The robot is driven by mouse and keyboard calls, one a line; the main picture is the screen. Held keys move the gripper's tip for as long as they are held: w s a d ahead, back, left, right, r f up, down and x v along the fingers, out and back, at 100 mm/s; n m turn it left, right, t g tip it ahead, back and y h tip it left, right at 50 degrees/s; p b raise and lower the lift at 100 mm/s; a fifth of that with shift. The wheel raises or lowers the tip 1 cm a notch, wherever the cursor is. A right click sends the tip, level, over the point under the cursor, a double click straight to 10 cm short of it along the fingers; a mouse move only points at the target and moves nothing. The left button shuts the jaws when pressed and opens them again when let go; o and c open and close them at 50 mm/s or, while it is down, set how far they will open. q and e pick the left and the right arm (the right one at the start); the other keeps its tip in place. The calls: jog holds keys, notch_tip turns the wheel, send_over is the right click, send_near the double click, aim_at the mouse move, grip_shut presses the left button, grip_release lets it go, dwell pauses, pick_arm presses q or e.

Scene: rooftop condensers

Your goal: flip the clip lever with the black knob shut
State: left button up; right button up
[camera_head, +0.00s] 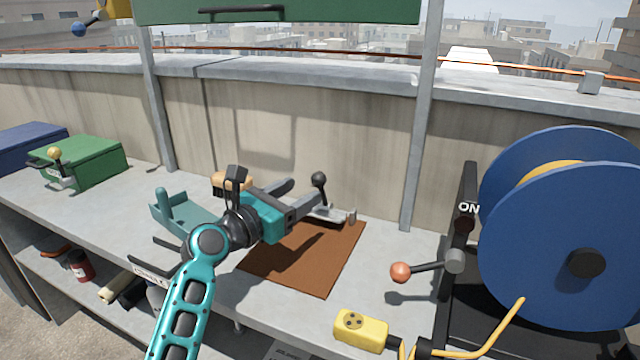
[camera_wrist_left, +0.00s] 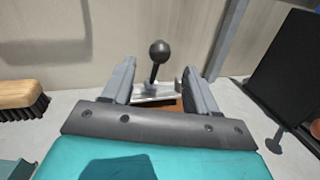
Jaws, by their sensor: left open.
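The clip lever with the black knob (camera_head: 319,180) stands up from a metal clip base (camera_head: 328,214) at the back of the brown mat. In the left wrist view the black knob (camera_wrist_left: 159,48) shows between and beyond my fingers, with the metal base (camera_wrist_left: 155,92) below it. My left gripper (camera_head: 300,195) is open, with its fingers pointing toward the lever. I cannot tell from these views whether a finger touches the lever. My right gripper is not in view.
A brown mat (camera_head: 318,270) lies under the gripper. A red-knobbed lever (camera_head: 402,272) and blue reel (camera_head: 560,240) stand right. A yellow socket box (camera_head: 361,331) is at the front edge. A brush (camera_wrist_left: 22,98), a teal holder (camera_head: 180,213) and a green box (camera_head: 88,163) are left.

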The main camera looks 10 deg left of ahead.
aim_at(314, 184)
pick_arm(q)
jog(key=b+x, duration=0.1)
jog(key=x, duration=0.6)
jog(key=shift+b, duration=0.3)
grip_shut()
